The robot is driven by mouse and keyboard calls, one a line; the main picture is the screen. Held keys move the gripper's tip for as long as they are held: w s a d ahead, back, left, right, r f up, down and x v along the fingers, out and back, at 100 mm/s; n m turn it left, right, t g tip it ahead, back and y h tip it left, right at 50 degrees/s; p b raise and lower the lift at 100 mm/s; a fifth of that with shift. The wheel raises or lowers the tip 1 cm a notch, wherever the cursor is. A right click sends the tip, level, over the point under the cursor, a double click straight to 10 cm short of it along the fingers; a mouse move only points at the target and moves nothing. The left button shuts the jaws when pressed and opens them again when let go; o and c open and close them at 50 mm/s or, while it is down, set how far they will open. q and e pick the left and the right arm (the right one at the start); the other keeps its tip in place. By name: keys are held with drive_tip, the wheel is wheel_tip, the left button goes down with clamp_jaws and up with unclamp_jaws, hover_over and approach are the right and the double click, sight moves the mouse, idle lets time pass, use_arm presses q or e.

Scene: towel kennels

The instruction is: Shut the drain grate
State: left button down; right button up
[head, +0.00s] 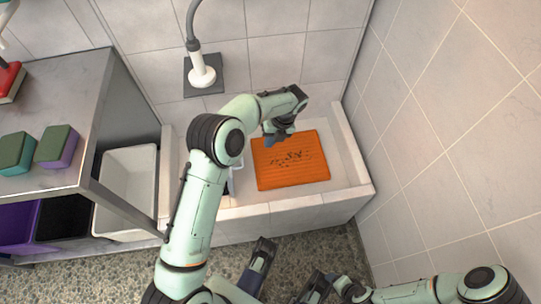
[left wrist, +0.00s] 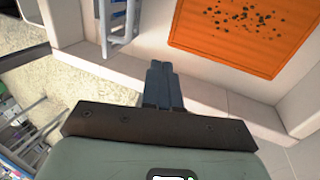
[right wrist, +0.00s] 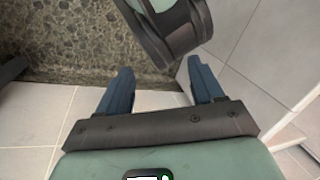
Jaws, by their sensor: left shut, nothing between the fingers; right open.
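A pale barred frame that looks like the drain grate (left wrist: 122,40) stands raised at the left of the basin floor in the left wrist view. In the head view my left arm mostly hides it, and only a pale edge (head: 237,163) shows beside a dark patch that may be the drain opening. My left gripper (head: 272,140) is shut and empty above the basin, right of the grate and over the far-left corner of the mat. My right gripper (right wrist: 160,88) is open and empty, low outside the basin, over the pebbled floor.
An orange mat (head: 310,170) with dark specks lies in the white basin (head: 345,195). A sprayer (head: 202,75) hangs on the back wall. A metal table (head: 70,95) with sponges, and bins beneath it, stands at left. A tiled wall closes the right side.

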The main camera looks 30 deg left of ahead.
use_arm(q)
drive_tip(key=s+a+f+b, duration=0.2)
drive_tip(key=s+a+f, duration=0.2)
drive_tip(key=f, duration=0.5)
drive_tip(key=shift+s+a+f, duration=0.2)
drive_tip(key=shift+s+a, duration=0.1)
drive_tip(key=shift+a, duration=0.65)
use_arm(e)
drive_tip(key=shift+t+h, duration=0.3)
drive_tip(key=shift+t, duration=0.3)
drive_tip(key=shift+w+d+f, duration=0.45)
drive_tip(key=shift+w+f, duration=0.15)
drive_tip(key=shift+w, duration=0.25)
drive_tip(key=shift+w+d+f, duration=0.4)
drive_tip(key=shift+w+f, duration=0.2)
drive_tip(key=shift+w, duration=0.2)
